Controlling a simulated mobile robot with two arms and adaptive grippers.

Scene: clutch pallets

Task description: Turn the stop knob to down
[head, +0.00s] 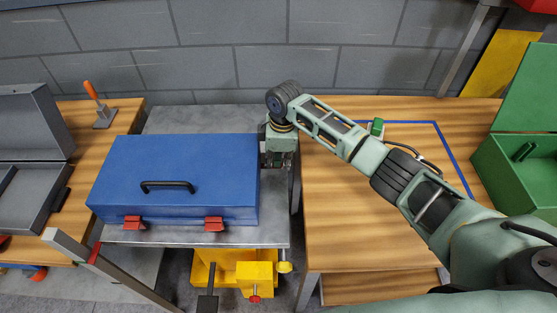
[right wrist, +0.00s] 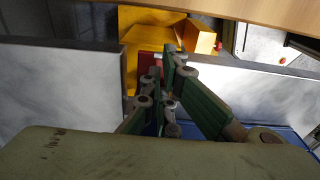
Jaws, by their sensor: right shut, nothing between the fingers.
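My right gripper (head: 278,162) points down beside the right end of the blue case, above the gap between the grey metal table and the wooden bench. In the right wrist view its fingers (right wrist: 165,85) are together and empty, and they partly cover a red part (right wrist: 147,62) near the yellow unit. Below the table front, the yellow unit (head: 232,270) carries a yellow round knob (head: 285,267), a small red knob (head: 255,298) and a black lever (head: 208,300). I cannot tell which is the stop knob. The gripper is apart from them. My left gripper is not in view.
The blue case (head: 175,165) lies shut on the grey metal table (head: 170,237), with red latches facing front. The wooden bench (head: 330,215) is mostly clear under my right arm. A green open box (head: 515,165) stands far right, a grey open case (head: 35,150) far left.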

